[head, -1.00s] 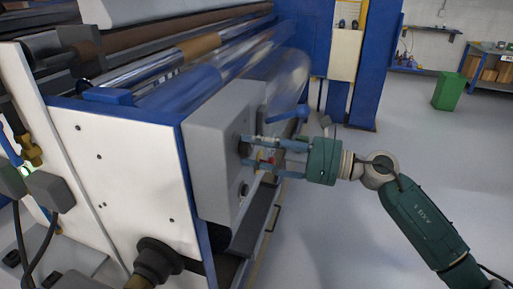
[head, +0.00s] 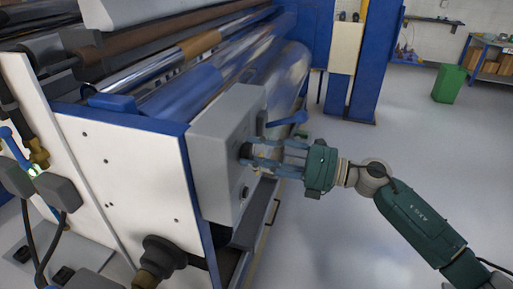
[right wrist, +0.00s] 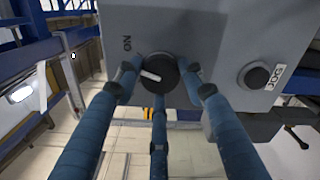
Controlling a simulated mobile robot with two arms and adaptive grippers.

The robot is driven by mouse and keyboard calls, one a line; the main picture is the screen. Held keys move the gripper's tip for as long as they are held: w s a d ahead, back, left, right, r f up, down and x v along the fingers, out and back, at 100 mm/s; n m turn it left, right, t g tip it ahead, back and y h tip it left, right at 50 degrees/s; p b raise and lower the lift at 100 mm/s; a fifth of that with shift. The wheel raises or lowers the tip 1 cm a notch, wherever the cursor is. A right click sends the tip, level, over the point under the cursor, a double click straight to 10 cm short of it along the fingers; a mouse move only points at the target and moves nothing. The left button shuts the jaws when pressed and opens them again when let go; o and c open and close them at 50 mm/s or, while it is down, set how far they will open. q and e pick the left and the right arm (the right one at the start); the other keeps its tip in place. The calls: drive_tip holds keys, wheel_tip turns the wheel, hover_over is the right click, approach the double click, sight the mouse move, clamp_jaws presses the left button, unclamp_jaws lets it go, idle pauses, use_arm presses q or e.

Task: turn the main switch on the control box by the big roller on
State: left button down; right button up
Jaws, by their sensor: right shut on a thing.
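The grey control box (head: 215,174) is fixed to the end of the machine by the big roller (head: 284,79). Its main switch is a round black knob (right wrist: 158,73) with a white pointer mark, seen in the right wrist view. The mark points left and slightly up, below the label "ON" (right wrist: 127,43). My right gripper (head: 252,154) reaches the box from the right, its blue fingers closed around the knob. In the right wrist view the fingers (right wrist: 162,88) surround the knob from several sides. My left gripper is not in view.
A second round black button (right wrist: 256,75) with a label sits on the same box face. A blue lever (head: 288,119) sticks out just above my right gripper. A blue post (head: 367,70) stands behind. The floor to the right is open, with a green bin (head: 449,83) far back.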

drive_tip(key=shift+s+a+f+m+p, duration=0.1)
drive_tip(key=shift+f+m+p, duration=0.1)
drive_tip(key=shift+m+p, duration=0.45)
drive_tip(key=shift+s+f+m+p, duration=0.1)
drive_tip(key=shift+f+m+p, duration=0.15)
drive_tip(key=shift+m, duration=0.6)
drive_tip(key=o, duration=1.1)
drive_tip(key=shift+r, duration=0.2)
drive_tip(key=v, duration=1.2)
drive_tip(key=shift+r, duration=0.1)
